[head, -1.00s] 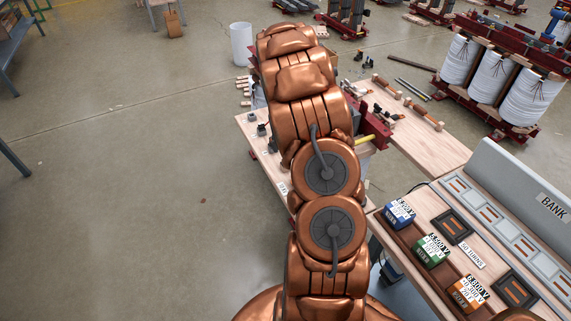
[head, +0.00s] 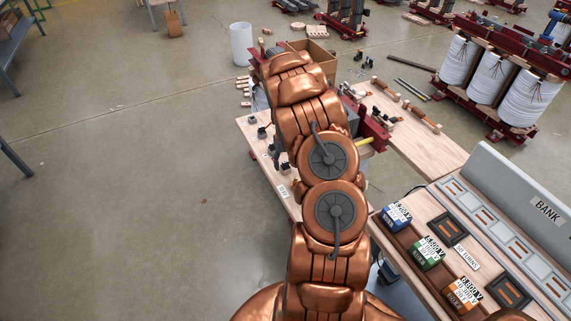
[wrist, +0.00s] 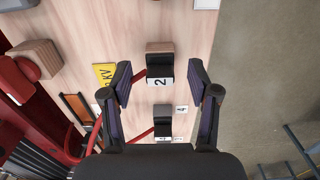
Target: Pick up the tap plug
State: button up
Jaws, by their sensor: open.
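In the wrist view, a dark block marked 2 (wrist: 160,68) with a brown wooden end stands on the pale wooden bench. A second dark block (wrist: 163,112) stands below it, by a label 4, with a red lead at its left. I cannot tell for sure which piece is the tap plug. My gripper (wrist: 160,82) is open, one finger on each side of the block marked 2, with gaps and no visible contact. In the head view, my arm hides the gripper; small dark posts (head: 262,132) show along the bench's left edge.
A yellow kV label (wrist: 104,76) and red frame parts (wrist: 20,78) lie left in the wrist view; bare floor is right. In the head view, the BANK panel (head: 500,185) and blue (head: 397,216), green (head: 427,253) and orange (head: 462,294) blocks stand right.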

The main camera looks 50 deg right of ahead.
jog(key=shift+f, duration=0.25)
jog(key=shift+c, duration=0.4)
grip_shut()
